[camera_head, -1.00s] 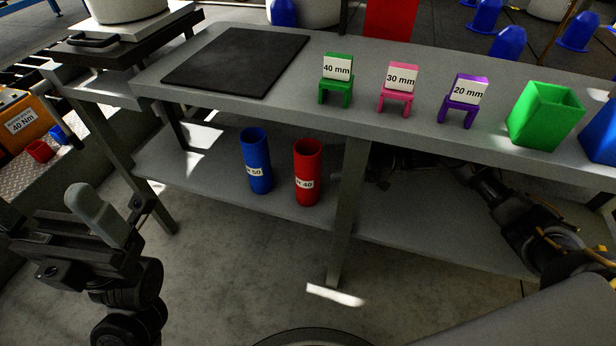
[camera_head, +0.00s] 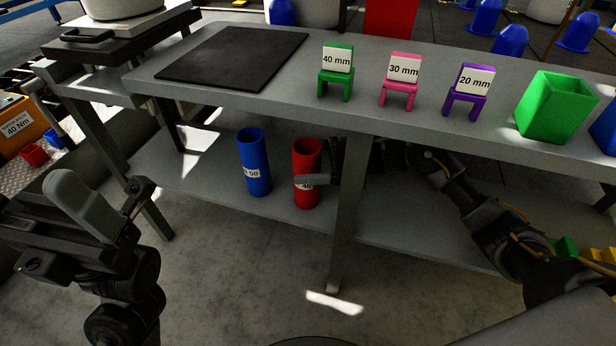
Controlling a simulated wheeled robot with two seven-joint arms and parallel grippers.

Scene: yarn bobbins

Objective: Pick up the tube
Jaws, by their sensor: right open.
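A blue tube (camera_head: 254,163) labelled 50 and a red tube (camera_head: 306,160) labelled 40 stand upright side by side on the lower shelf (camera_head: 215,180) of the workbench. My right gripper (camera_head: 318,178) is at the red tube, reaching in from the right behind the table leg. One grey finger crosses in front of the red tube and partly covers its label; the other finger is hidden. The jaws are open. Whether the finger touches the tube cannot be told. My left gripper (camera_head: 85,205) is at the lower left, away from the tubes; only one fingertip shows clearly.
The table leg (camera_head: 350,200) stands just right of the red tube. On the bench top are a dark mat (camera_head: 235,55), small green (camera_head: 336,72), pink (camera_head: 401,80) and purple (camera_head: 468,90) labelled stands, and a green bin (camera_head: 555,105). The shelf's front is clear.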

